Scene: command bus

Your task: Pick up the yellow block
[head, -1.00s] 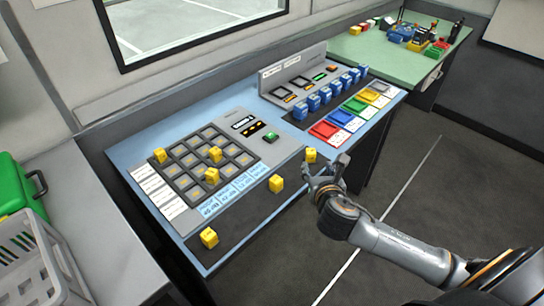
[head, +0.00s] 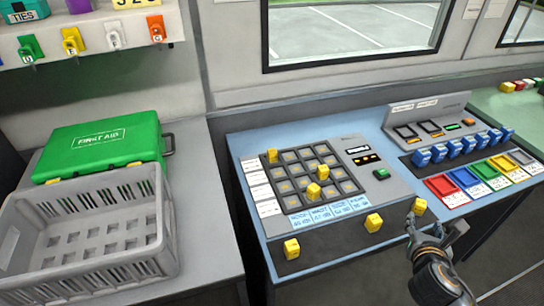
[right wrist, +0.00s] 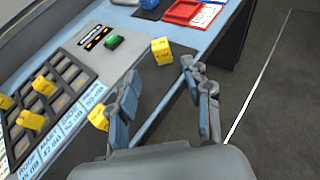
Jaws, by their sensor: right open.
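Several small yellow blocks are on the blue table. Three stand on the dark grid panel: one at its back left corner (head: 272,156), one near its middle (head: 322,172) and one in front of that (head: 314,191). Others stand on the dark front strip: one at left (head: 291,248), one in the middle (head: 373,222) and one at right (head: 419,206). My right gripper (head: 428,228) is open and empty at the front edge, close to the right block. In the right wrist view that block (right wrist: 161,51) is beyond the fingers (right wrist: 162,95); another block (right wrist: 98,117) is partly hidden behind the left finger. My left gripper is out of view.
A grey crate (head: 160,215) and a green first aid case (head: 100,143) stand on the left counter. Blue blocks (head: 455,151) line the table's back right, behind coloured trays (head: 446,186). A grey console (head: 430,112) rises behind them. Open floor lies right of the table.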

